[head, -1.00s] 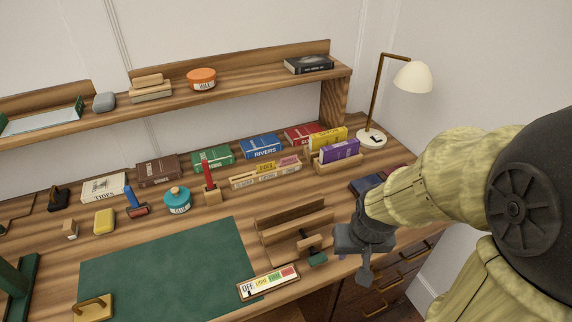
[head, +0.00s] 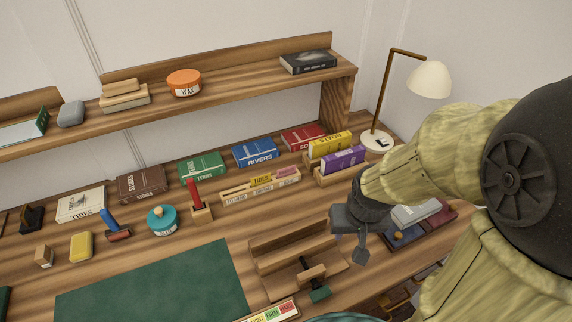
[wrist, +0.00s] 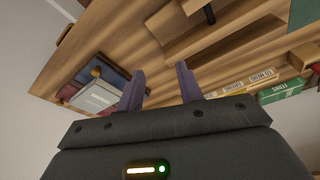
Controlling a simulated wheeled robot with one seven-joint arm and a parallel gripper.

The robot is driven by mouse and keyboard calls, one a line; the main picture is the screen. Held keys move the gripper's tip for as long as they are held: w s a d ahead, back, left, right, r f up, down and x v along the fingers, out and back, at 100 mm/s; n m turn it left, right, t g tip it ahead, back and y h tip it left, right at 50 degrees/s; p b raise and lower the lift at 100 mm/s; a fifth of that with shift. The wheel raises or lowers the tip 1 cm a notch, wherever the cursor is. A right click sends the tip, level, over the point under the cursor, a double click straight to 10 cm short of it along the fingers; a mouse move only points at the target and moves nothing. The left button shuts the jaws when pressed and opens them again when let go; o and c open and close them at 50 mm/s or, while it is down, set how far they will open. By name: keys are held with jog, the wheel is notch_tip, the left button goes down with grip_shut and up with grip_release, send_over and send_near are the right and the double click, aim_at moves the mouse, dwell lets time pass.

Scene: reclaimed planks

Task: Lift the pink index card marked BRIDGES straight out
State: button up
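The pink card's lettering is too small to read. The holder also shows at the right of the wrist view (wrist: 236,89), upside down. My gripper (head: 361,248) hangs over the desk, right of the holder and apart from it. In the wrist view its two purple fingers (wrist: 160,87) are spread with nothing between them.
Purple and yellow books (head: 343,160) stand in a rack right of the holder. A red-handled tool in a block (head: 195,200) stands to its left. A wooden stand (head: 290,248) is in front. The shelf (head: 230,92) runs behind, and a lamp (head: 429,80) stands at right.

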jog(key=shift+w+d, duration=0.1)
jog(key=shift+w, duration=0.35)
jog(key=shift+o, duration=0.6)
jog(key=shift+s, duration=0.15)
jog(key=o, duration=0.4)
jog(key=shift+r, duration=0.1)
jog(key=o, duration=0.6)
jog(key=w, duration=0.2)
jog(key=w+a+r+p, duration=0.1)
jog(key=shift+c, duration=0.2)
jog(key=w+a+r+n+g+p, duration=0.1)
jog(key=w+a, duration=0.3)
jog(key=w, duration=0.4)
jog(key=w+a+r+n+p, duration=0.2)
jog(key=w+a+p, duration=0.1)
jog(key=w, duration=0.6)
jog(key=w+a+r+n+g+p, duration=0.1)
jog(key=w+a+r+p, duration=0.1)
jog(key=w+a, duration=0.3)
jog(key=w+p, duration=0.1)
jog(key=w, duration=0.3)
jog(key=shift+r+n+g, duration=0.15)
jog(key=shift+n+g, duration=0.15)
jog(key=p, duration=0.1)
send_over(287, 174)
jog(key=f, duration=1.2)
jog(key=shift+s+f, duration=0.1)
jog(key=shift+s, duration=0.3)
